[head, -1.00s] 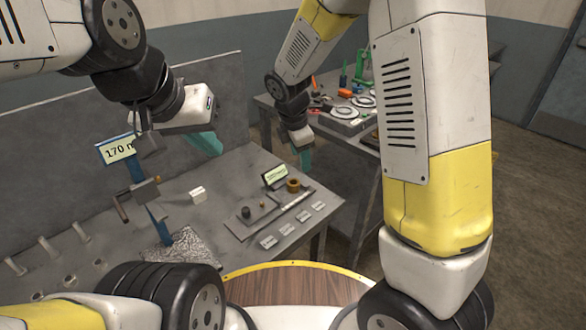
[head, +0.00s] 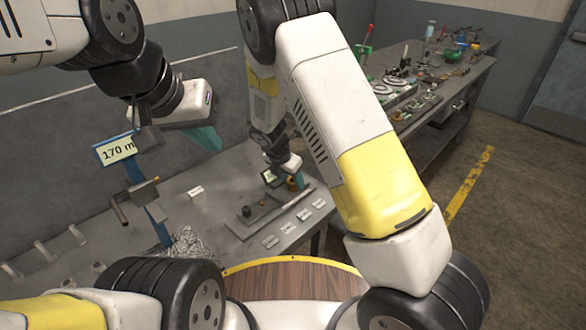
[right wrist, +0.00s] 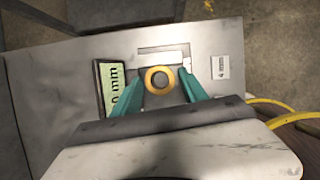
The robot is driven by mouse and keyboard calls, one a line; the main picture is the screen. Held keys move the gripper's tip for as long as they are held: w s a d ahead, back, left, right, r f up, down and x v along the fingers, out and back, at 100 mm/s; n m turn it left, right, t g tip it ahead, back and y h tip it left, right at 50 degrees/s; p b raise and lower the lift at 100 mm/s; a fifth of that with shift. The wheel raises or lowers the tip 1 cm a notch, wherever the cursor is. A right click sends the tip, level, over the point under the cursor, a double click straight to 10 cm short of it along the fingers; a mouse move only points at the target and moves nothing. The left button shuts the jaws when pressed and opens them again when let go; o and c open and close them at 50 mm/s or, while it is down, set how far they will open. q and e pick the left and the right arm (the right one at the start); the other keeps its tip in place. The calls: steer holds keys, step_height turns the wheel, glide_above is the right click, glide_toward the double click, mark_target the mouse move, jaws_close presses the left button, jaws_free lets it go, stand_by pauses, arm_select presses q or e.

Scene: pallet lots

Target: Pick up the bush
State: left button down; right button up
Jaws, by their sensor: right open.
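The bush is a short bronze ring (right wrist: 159,80) with a dark bore. In the right wrist view it stands between the teal fingertips of my right gripper (right wrist: 163,82), which are spread either side of it. Whether they touch it is not clear. In the head view my right gripper (head: 297,172) is low over the bench, and the bush (head: 292,185) is partly hidden by it. My left gripper (head: 205,137) is over the left part of the bench, away from the bush; its jaw gap is not visible.
A small display sign (right wrist: 112,88) stands close left of the bush. A grey plate (head: 250,214) with a dark knob, a long rod and several white labels lie nearby on the bench (head: 225,190). Another loaded bench is behind right.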

steer(key=shift+f, duration=0.2)
jaws_close()
steer(key=shift+w+r, duration=0.1)
